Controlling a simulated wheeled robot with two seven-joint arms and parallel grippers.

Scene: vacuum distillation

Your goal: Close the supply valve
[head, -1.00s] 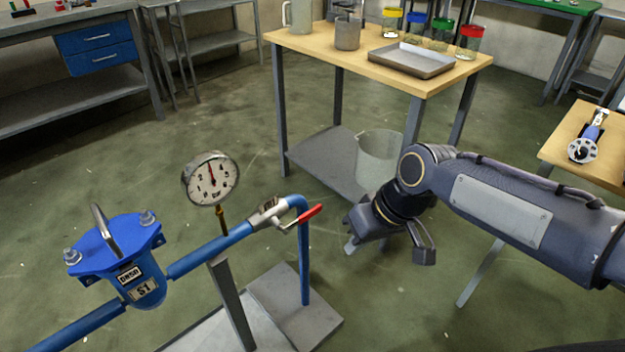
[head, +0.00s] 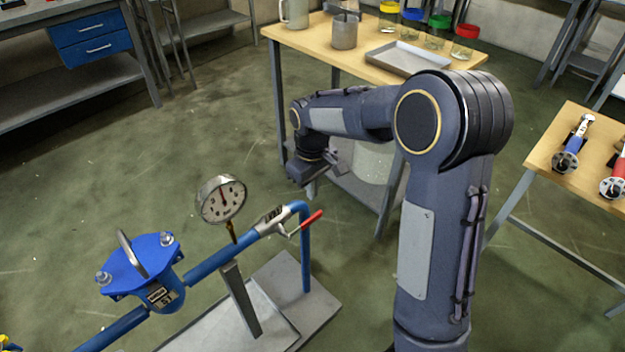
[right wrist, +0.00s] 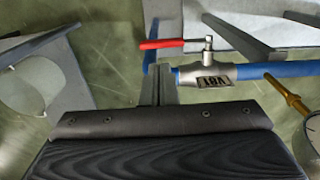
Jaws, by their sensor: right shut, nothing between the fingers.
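The supply valve (head: 270,219) is a silver body in a blue pipe, with a red lever handle (head: 312,219). In the right wrist view the valve body (right wrist: 208,77) has a label, and its red handle (right wrist: 161,44) lies roughly parallel to the pipe. My right gripper (head: 309,192) is shut and empty, above and behind the valve, apart from the handle in the head view. In the right wrist view the fingertips (right wrist: 158,88) show just left of the valve body. My left gripper is not in view.
A pressure gauge (head: 222,199) stands on the pipe left of the valve. A blue strainer housing (head: 140,266) is farther left. A wooden table (head: 300,37) with a metal tray (head: 408,58) and jars stands behind. A side table (head: 545,140) holds tools at right.

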